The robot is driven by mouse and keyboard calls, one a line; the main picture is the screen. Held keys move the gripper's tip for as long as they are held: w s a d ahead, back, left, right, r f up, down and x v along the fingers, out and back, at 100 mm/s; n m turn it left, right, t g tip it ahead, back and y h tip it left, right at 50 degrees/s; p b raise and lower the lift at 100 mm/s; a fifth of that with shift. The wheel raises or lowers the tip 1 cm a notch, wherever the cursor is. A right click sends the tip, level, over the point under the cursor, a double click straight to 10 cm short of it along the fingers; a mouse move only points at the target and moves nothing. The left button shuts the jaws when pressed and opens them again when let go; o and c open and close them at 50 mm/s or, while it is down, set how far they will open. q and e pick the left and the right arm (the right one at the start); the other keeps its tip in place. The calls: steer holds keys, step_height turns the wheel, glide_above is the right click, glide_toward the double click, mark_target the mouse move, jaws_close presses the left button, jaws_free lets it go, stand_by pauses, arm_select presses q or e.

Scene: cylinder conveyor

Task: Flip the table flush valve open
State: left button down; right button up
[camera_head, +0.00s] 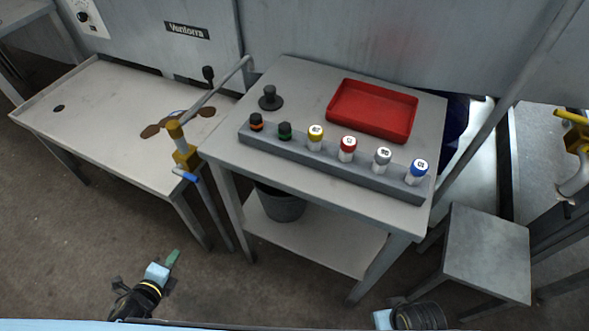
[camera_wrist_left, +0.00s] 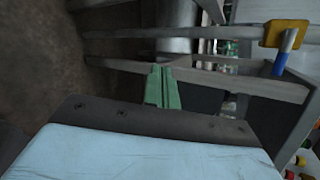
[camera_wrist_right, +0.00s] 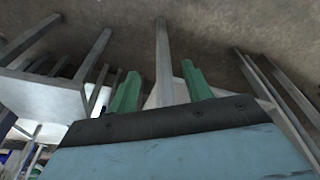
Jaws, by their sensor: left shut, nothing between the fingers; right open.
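The flush valve (camera_head: 186,156) is a yellow body on a grey pipe between the two tables. In the left wrist view the yellow valve body (camera_wrist_left: 286,33) and blue handle (camera_wrist_left: 286,52) show at the upper right. My left gripper (camera_head: 173,258) has its green fingers shut and empty, in front of the tables and well apart from the valve. Its fingers also show in the left wrist view (camera_wrist_left: 162,87). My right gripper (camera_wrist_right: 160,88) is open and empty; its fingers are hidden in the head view.
The middle table (camera_head: 290,75) bears a red tray (camera_head: 372,110) and a grey rack (camera_head: 330,163) of several coloured-cap cylinders. A bucket (camera_head: 280,204) stands on its lower shelf. The left table (camera_head: 95,105) is mostly clear. A stool (camera_head: 487,250) stands at right. Floor is free before the tables.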

mark_target(187, 176)
arm_select(q)
steer(key=w+r+m+t+h+b, duration=0.1)
steer(key=w+r+m+h+b, duration=0.1)
steer(key=r+m, duration=0.3)
steer(key=w+d+r+m+t+h+b, duration=0.1)
steer(key=w+r+m+h+b, duration=0.2)
steer(key=m, duration=0.9)
step_height(187, 176, up, 2)
steer(key=shift+w+r+t+b, duration=0.1)
steer(key=shift+w+t+b, duration=0.3)
steer(key=shift+w+b, duration=0.35)
arm_select(e)
step_height(187, 176, up, 11)
steer(key=w+t, duration=0.1)
steer(key=shift+f, duration=0.15)
arm_select(q)
steer(key=shift+d, duration=0.1)
arm_select(e)
steer(key=shift+d, duration=0.1)
arm_select(q)
steer(key=w+d+r, duration=0.2)
steer(key=w+d, duration=0.1)
steer(key=w, duration=0.5)
steer(key=shift+w+d+r, duration=0.2)
steer(key=shift+d, duration=0.05)
arm_select(e)
steer(key=shift+w+f, duration=0.15)
steer(key=shift+f, duration=0.25)
